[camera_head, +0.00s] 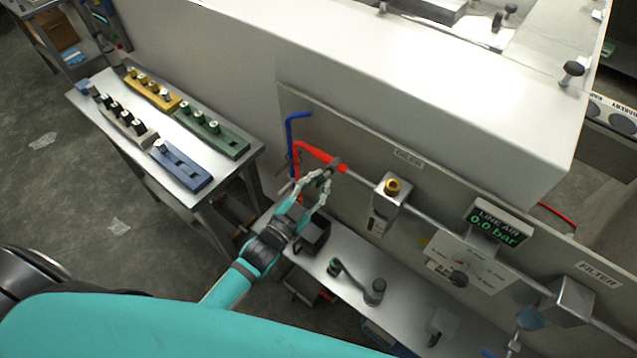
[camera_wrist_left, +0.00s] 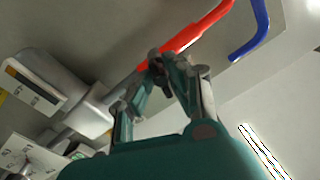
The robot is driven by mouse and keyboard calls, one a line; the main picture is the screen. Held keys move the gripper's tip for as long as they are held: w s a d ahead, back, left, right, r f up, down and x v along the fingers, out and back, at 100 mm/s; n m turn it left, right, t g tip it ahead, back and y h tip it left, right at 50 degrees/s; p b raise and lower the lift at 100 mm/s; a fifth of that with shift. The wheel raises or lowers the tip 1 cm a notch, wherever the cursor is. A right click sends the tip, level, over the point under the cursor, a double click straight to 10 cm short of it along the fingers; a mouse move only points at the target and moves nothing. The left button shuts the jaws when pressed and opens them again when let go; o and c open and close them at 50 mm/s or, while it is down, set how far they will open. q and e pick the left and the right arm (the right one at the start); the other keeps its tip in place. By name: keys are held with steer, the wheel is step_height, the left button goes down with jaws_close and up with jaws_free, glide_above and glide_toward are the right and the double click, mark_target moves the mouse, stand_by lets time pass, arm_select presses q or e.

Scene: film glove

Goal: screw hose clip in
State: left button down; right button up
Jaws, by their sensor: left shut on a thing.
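A red hose (camera_head: 316,153) runs along the upright panel and meets a grey metal pipe (camera_head: 361,181). A small dark part, seemingly the hose clip (camera_head: 336,163), sits at this joint. My left gripper (camera_head: 322,180) is at the joint, its fingers close together. In the left wrist view the fingertips (camera_wrist_left: 164,63) are shut on a small dark part at the end of the red hose (camera_wrist_left: 203,28). The fingers mostly hide it, so I cannot tell how tight it is. My right gripper is not in view.
A blue hose (camera_head: 289,130) hangs beside the red one. A shelf (camera_head: 405,318) with a crank handle lies below. A side table (camera_head: 235,166) holds coloured racks.

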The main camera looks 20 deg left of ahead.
arm_select(q)
steer(key=m, duration=0.2)
steer(key=f+m+b, duration=0.1)
steer(key=m, duration=0.1)
steer(key=shift+s+m, duration=0.15)
steer(key=shift+m, duration=0.25)
steer(key=m+b, duration=0.1)
steer(key=m, duration=0.3)
steer(key=shift+a+m+h, duration=0.1)
steer(key=shift+m+h, duration=0.3)
steer(key=m+b, duration=0.2)
steer(key=m, duration=0.3)
steer(key=shift+m+h+b, duration=0.3)
steer(key=shift+m, duration=0.1)
steer(key=shift+r+m+b, duration=0.1)
steer(key=shift+m+b, duration=0.75)
steer(key=shift+m, duration=1.55)
steer(key=c, duration=1.4)
jaws_free()
steer(key=shift+o, duration=0.7)
steer(key=shift+a+r, duration=0.1)
steer(key=shift+r, duration=0.05)
